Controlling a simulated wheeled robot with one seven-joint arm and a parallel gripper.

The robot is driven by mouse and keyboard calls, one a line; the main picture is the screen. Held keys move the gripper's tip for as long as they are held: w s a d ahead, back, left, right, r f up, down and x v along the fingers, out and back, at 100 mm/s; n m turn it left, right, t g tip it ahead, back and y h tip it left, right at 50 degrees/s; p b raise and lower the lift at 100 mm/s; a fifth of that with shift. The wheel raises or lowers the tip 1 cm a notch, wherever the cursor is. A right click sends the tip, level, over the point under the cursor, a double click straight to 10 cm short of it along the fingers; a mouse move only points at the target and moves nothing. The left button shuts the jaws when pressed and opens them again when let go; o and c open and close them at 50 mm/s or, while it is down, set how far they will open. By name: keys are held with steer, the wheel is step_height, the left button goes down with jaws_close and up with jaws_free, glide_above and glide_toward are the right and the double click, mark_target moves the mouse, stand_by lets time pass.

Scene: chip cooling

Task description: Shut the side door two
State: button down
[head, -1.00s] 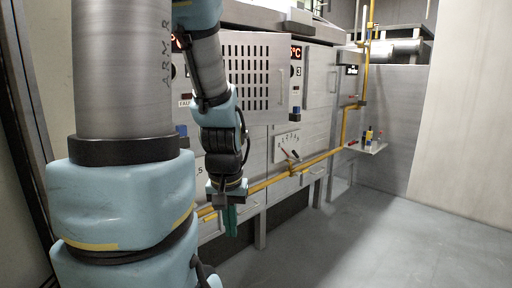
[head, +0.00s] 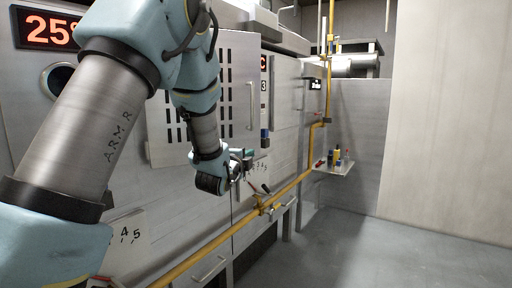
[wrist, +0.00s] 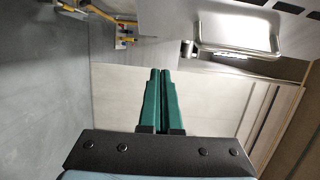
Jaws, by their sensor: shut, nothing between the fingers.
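Side door two appears to be the grey perforated door (head: 185,128) in the head view, with rows of dark slots and an upright bar handle (head: 250,105) near its right edge. It seems to stand out from the cabinet front; I cannot tell how far. My arm hides part of it. My gripper (head: 246,156) is at the door's lower right, below the handle. In the wrist view my gripper (wrist: 160,72) has its green fingers together and empty. The door's handle (wrist: 240,48) shows at the upper right there, apart from the fingers.
A yellow pipe (head: 218,240) runs along the cabinet front below the doors. Further right are another door (head: 285,98) and a small shelf (head: 335,168) with bottles. Grey floor (head: 350,240) is clear at the right.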

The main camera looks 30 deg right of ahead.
mark_target(256, 144)
steer(key=p+x, duration=0.1)
steer(key=x, duration=0.3)
steer(key=p+x, duration=0.2)
steer(key=x, duration=0.2)
steer(key=w+p+x, duration=0.1)
steer(key=p+x, duration=0.1)
steer(key=x, duration=0.2)
steer(key=shift+a+r, duration=0.4)
steer(key=shift+w+d+p, duration=0.1)
steer(key=shift+w+p, duration=0.45)
steer(key=shift+w+f, duration=0.15)
steer(key=shift+w, duration=0.05)
